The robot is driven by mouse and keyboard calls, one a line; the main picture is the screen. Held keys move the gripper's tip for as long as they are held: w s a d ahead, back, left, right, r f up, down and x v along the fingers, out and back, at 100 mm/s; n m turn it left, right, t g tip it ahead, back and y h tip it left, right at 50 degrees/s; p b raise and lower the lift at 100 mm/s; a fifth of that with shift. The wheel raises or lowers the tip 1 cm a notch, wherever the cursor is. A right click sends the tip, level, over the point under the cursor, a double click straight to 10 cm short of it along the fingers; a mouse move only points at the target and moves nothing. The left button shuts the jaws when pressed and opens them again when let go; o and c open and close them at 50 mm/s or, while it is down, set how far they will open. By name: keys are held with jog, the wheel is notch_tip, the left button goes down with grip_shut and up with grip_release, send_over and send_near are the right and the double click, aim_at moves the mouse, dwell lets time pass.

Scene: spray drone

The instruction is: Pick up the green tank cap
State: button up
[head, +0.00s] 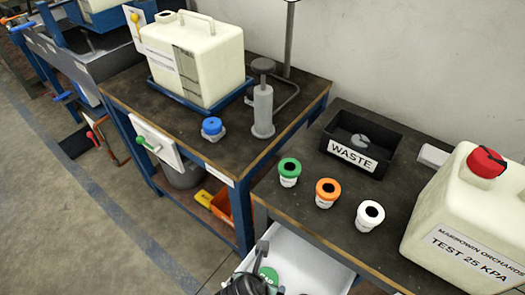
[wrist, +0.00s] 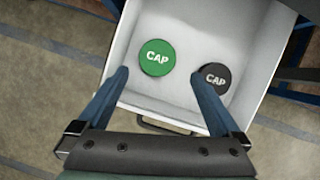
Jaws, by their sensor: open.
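The green tank cap (wrist: 157,58) is a round disc marked CAP. It lies in the open white drawer (wrist: 180,20), and part of it shows in the head view (head: 268,274). A black cap (wrist: 214,78), also marked CAP, lies to its right in the drawer. My gripper (wrist: 162,80) is open and empty above the drawer, its two fingers spread wide. In the wrist view the green cap lies ahead of and between the fingertips, and the right fingertip partly overlaps the black cap. In the head view my gripper partly hides the drawer.
Green (head: 289,172), orange (head: 327,193) and white (head: 370,215) topped jars stand on the bench above the drawer. A black waste bin (head: 375,130) stands behind them. A large jug with a red cap (head: 470,220) is at right. The drawer handle (wrist: 168,125) lies below the fingers.

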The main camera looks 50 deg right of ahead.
jog(key=b+x, duration=0.1)
jog(key=x, duration=0.3)
jog(key=shift+w+f, duration=0.1)
jog(key=x, duration=0.1)
jog(key=b+x, duration=0.1)
jog(key=x, duration=0.3)
jog(key=shift+a+f+b, duration=0.1)
jog(key=shift+a+b, duration=0.2)
jog(key=shift+b, duration=0.1)
jog(key=shift+c, duration=0.3)
jog(key=c, duration=1.1)
